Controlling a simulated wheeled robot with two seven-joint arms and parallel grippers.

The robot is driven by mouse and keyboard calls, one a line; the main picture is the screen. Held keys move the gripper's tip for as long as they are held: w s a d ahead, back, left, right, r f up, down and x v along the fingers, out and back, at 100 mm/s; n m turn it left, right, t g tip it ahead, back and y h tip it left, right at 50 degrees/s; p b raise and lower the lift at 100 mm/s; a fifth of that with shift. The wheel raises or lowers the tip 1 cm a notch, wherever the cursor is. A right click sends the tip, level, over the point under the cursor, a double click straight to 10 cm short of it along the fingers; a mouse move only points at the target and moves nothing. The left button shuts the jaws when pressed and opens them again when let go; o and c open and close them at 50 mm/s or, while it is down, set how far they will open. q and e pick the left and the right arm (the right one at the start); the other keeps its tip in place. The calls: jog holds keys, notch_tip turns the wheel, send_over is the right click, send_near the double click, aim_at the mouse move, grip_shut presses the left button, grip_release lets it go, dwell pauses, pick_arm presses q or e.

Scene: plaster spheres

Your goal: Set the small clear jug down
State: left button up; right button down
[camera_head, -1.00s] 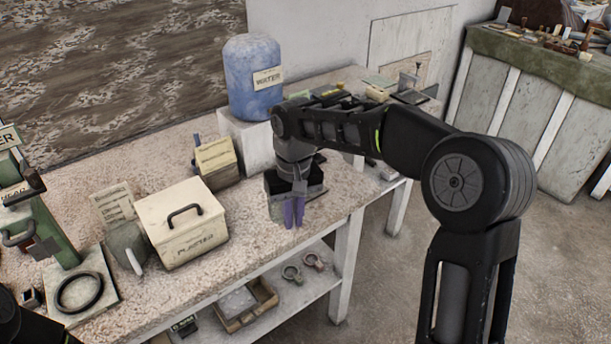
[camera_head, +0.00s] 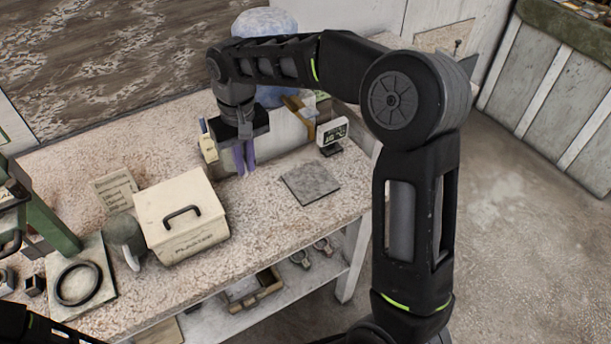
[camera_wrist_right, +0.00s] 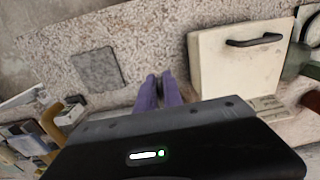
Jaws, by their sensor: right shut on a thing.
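My right gripper (camera_head: 245,157), with purple fingers pointing down, is over the back part of the worktable (camera_head: 270,218), in front of the blue water container. Its fingers are close together and shut on the small clear jug. The jug is see-through and I cannot make out its outline between the fingers. In the right wrist view the gripper (camera_wrist_right: 160,88) shows over the speckled tabletop; the jug is not clear there either. I cannot tell how far above the table it is. My left gripper is out of view.
A flat grey square slab (camera_head: 311,184) lies right of the gripper, near a small display (camera_head: 331,136). A cream lidded box (camera_head: 181,222) stands front left, beside a grey-green jug (camera_head: 124,239). A black ring (camera_head: 78,283) lies further left. Tabletop between box and slab is clear.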

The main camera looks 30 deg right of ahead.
jog(key=shift+s+f+b, duration=0.1)
jog(key=shift+f+b, duration=0.15)
jog(key=shift+b, duration=0.05)
jog(key=s+f+b, duration=0.5)
jog(key=s+b, duration=0.1)
jog(key=b, duration=0.2)
jog(key=shift+s+a+f, duration=0.4)
jog(key=d+p, duration=0.3)
jog(key=d, duration=1.3)
jog(key=shift+s+d, duration=0.2)
jog(key=shift+d, duration=0.1)
